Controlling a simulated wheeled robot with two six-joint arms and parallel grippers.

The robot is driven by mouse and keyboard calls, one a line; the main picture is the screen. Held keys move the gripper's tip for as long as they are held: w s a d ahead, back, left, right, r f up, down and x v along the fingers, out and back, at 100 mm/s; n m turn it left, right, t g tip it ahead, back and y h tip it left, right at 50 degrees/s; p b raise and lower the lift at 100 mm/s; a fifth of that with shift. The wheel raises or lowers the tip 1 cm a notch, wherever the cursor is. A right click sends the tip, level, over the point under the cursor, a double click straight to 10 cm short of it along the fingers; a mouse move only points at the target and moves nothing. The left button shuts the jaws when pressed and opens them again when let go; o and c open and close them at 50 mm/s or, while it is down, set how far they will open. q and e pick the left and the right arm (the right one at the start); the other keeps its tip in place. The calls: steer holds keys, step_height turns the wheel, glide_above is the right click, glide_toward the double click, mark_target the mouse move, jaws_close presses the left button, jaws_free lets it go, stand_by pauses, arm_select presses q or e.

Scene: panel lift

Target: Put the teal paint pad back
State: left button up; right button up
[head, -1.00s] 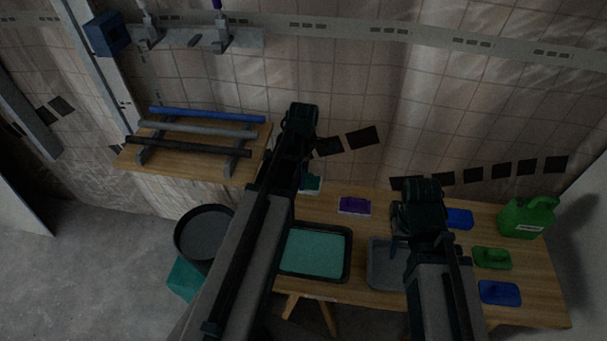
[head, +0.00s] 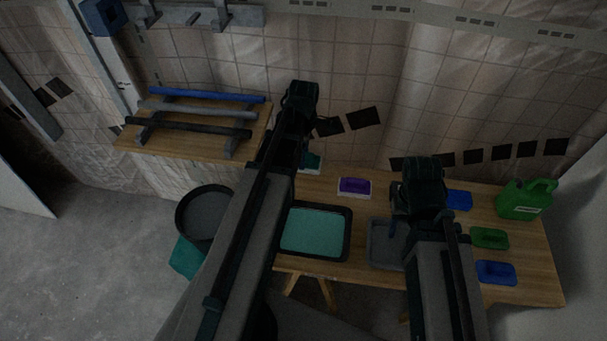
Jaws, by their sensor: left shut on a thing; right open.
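The teal paint pad (head: 312,162), with a pale edge, shows just right of my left gripper (head: 303,150), above the back left of the wooden table. My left gripper is shut on it; the arm hides part of the pad and the fingertips. I cannot tell whether the pad touches the table. A black tray (head: 345,250) with a teal surface lies in front of it. My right gripper (head: 398,212) is open above the grey tray (head: 380,262); its arm hides part of that tray.
On the table (head: 540,285) are a purple pad (head: 355,187), blue pads (head: 458,200) (head: 497,272), a green pad (head: 489,238) and a green jug (head: 525,200). Bars lie on a wooden shelf (head: 185,151) at left. A black bucket (head: 204,214) stands by a teal block (head: 187,258).

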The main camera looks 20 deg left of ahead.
arm_select(q)
steer(key=shift+r, duration=0.6)
step_height(320, 180, down, 11)
steer(key=b, duration=1)
steer(key=shift+r, duration=0.2)
arm_select(e)
step_height(320, 180, down, 9)
steer(key=shift+f, duration=0.2)
arm_select(q)
steer(key=shift+r, duration=0.15)
arm_select(e)
steer(key=shift+r, duration=0.15)
arm_select(q)
steer(key=o, duration=0.9)
steer(key=shift+f, duration=0.2)
arm_select(e)
steer(key=shift+f, duration=0.2)
arm_select(q)
steer(key=o, duration=0.5)
steer(key=shift+r, duration=0.1)
arm_select(e)
steer(key=shift+r, duration=0.1)
